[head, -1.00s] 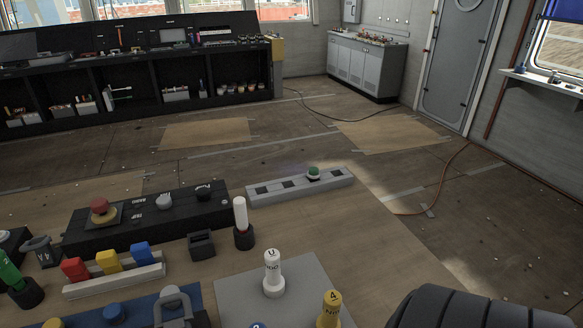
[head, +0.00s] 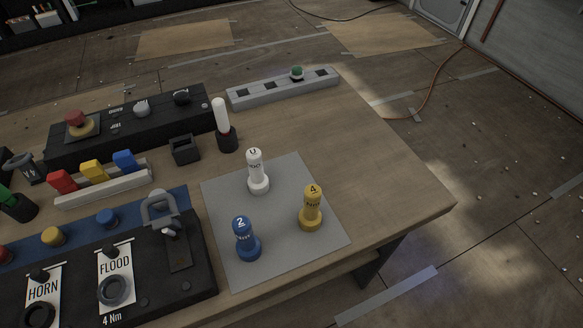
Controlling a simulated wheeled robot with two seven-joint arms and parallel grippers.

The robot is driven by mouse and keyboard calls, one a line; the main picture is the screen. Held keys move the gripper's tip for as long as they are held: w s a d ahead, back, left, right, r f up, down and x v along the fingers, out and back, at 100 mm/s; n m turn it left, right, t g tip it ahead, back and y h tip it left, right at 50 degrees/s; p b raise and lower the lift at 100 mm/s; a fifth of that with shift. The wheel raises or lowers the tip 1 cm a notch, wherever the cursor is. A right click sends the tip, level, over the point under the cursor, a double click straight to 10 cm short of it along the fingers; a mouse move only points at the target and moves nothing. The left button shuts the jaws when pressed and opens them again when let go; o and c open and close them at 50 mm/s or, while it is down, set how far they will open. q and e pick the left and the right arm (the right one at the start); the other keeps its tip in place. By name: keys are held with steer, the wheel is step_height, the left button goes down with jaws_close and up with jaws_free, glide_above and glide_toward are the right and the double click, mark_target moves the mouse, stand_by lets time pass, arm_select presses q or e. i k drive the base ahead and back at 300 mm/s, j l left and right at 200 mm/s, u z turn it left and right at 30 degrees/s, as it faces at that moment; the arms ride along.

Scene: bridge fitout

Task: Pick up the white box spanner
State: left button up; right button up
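The white box spanner (head: 257,172) stands upright on a grey mat (head: 222,205) on the wooden table, with a dark mark on its top. A blue spanner (head: 245,240) marked 2 stands in front of it, and a yellow spanner (head: 312,208) marked 4 stands to its right. All stand apart on the mat. Neither of my grippers shows in the head view.
A white-topped cylinder in a black holder (head: 227,138) and a small black open box (head: 184,150) stand behind the mat. A black panel (head: 190,288) labelled HORN and FLOOD lies left. A grey strip (head: 260,93) lies at the back. The table's right side is clear.

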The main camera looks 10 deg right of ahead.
mark_target(257, 184)
steer(key=k+j+u, duration=0.65)
steer(key=j+u, duration=0.3)
steer(key=l, duration=0.1)
